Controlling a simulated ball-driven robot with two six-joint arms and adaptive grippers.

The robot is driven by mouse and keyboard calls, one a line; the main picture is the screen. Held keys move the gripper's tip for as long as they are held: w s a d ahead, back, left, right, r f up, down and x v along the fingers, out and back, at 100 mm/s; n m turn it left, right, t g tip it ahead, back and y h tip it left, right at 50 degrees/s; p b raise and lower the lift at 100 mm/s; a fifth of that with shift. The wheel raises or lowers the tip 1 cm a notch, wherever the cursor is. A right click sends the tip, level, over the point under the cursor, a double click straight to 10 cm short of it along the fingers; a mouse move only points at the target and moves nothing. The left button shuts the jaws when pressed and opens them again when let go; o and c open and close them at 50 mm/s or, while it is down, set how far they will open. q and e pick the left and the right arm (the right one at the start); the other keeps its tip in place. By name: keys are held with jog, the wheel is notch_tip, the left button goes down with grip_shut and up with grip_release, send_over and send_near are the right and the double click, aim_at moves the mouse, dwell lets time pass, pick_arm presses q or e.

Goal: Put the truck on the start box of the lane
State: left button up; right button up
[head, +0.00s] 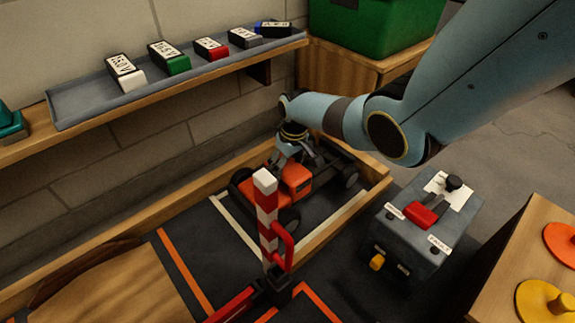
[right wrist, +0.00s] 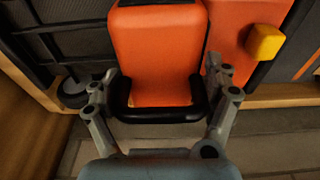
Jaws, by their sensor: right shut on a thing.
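The truck (head: 296,177) is orange and black with dark wheels. In the head view it is in the corner of the wooden rails, over the dark floor patch edged by white lines, the start box (head: 236,225). I cannot tell whether all its wheels touch the floor. My right gripper (head: 292,153) comes down on it from above and is shut on its orange part. In the right wrist view the fingers (right wrist: 160,88) sit on both sides of the orange body (right wrist: 156,48) and a black bar. My left gripper is not in view.
A red-and-white post (head: 266,215) stands in front of the truck and hides part of it. A grey control box (head: 415,235) with a red lever is to the right. A wooden ramp (head: 115,290) is at lower left. A shelf tray (head: 90,100) holds several labelled blocks.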

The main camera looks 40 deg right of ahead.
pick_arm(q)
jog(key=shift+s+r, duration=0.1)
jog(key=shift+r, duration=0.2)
pick_arm(e)
jog(key=shift+w, duration=0.15)
jog(key=o, duration=1.6)
jog(key=shift+c, duration=0.2)
